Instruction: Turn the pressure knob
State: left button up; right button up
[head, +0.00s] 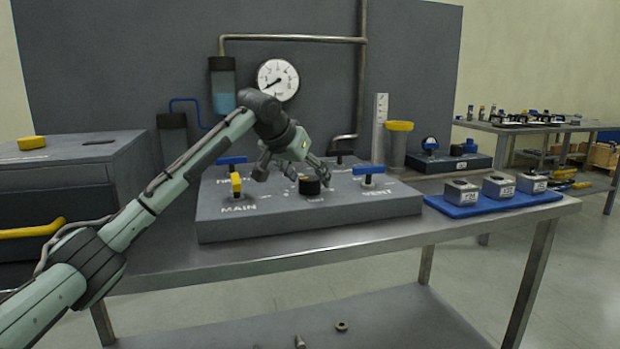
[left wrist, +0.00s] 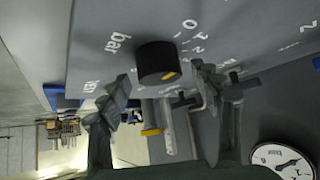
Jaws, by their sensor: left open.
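In the left wrist view the knob (left wrist: 157,62) shows a yellow mark and sits beside the "bar" lettering and printed numbers. My left gripper (head: 293,174) is open just above the knob, its fingers spread to either side. In the left wrist view the left gripper (left wrist: 163,84) has the knob between and slightly beyond its fingertips. I cannot tell whether a finger touches it. The round white gauge (head: 278,80) has its needle toward the lower left. My right gripper is not in view.
A yellow handle (head: 236,184) at MAIN stands left of the knob, and a blue handle (head: 369,171) at VENT stands right. Another blue handle (head: 231,160) is behind. A blue tray (head: 492,206) with metal blocks lies on the table to the right.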

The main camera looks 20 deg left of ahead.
pick_arm(q)
jog(key=shift+x, duration=0.8)
jog(key=c, duration=1.2)
jog(key=m+g+h, duration=0.1)
jog(key=m+h, duration=0.1)
jog(key=m, duration=0.1)
jog(key=m+g+h, duration=0.1)
jog(key=m+h, duration=0.1)
jog(key=m, duration=0.1)
jog(key=shift+m+h, duration=0.3)
jog(key=m+g+h, duration=0.1)
jog(key=m+g, duration=0.2)
jog(key=m, duration=0.1)
jog(key=shift+h, duration=0.4)
jog(key=shift+m+g, duration=0.4)
jog(key=shift+m, duration=0.3)
